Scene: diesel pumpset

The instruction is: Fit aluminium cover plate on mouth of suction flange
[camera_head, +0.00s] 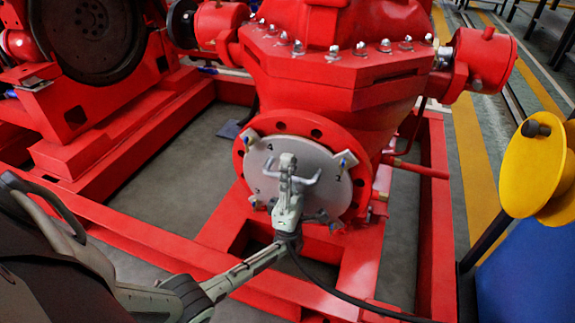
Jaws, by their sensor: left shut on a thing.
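The suction flange (247,136) is a red ring with bolt holes, on the front of the red pump, and it faces me. The round grey aluminium cover plate (320,165) lies over the flange mouth, with the red rim showing around it. Small tabs with blue parts sit at its edge, and small numbers are marked on it. My left gripper (290,168) is in front of the plate's middle, shut on the plate; its grip point is partly hidden. I cannot tell whether the plate sits flush on the flange. My right gripper is not in view.
The red base frame (110,222) runs around the pump, with grey floor inside it. A red pipe stub (420,168) sticks out right of the flange. A yellow disc (528,170) and a blue surface (530,270) stand at the right. A dark cable (345,297) crosses the front.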

